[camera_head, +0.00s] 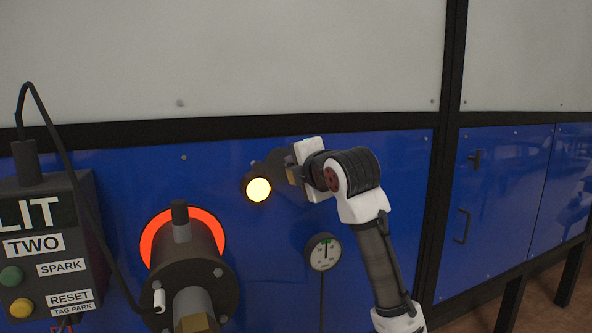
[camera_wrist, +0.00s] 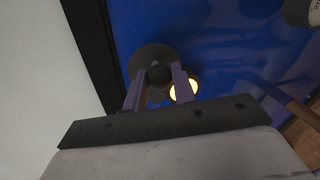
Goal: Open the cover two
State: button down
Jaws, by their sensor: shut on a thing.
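The cover is a dark round plate (camera_wrist: 148,56) with a small knob on the blue panel. In the head view the cover (camera_head: 275,160) sits up and to the right of a round sight hole (camera_head: 258,190), which glows yellow and is largely uncovered. The glow (camera_wrist: 184,91) also shows beside the right finger in the wrist view. My gripper (camera_head: 291,173) is at the cover, its fingers shut on the knob (camera_wrist: 158,75), one on each side. In the head view my gripper hides part of the cover.
A burner (camera_head: 185,250) with a glowing orange ring projects from the panel at lower left. A control box (camera_head: 45,245) labelled LIT and TWO, with a black cable, stands at far left. A gauge (camera_head: 323,252) is below my gripper. Blue doors (camera_head: 500,200) are at right.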

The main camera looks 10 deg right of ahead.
jog(key=c, duration=1.1)
grip_release()
jog(key=shift+c, duration=0.2)
jog(key=b+v, duration=0.3)
jog(key=v, duration=1)
jog(key=shift+s, duration=0.4)
jog(key=shift+d, duration=0.1)
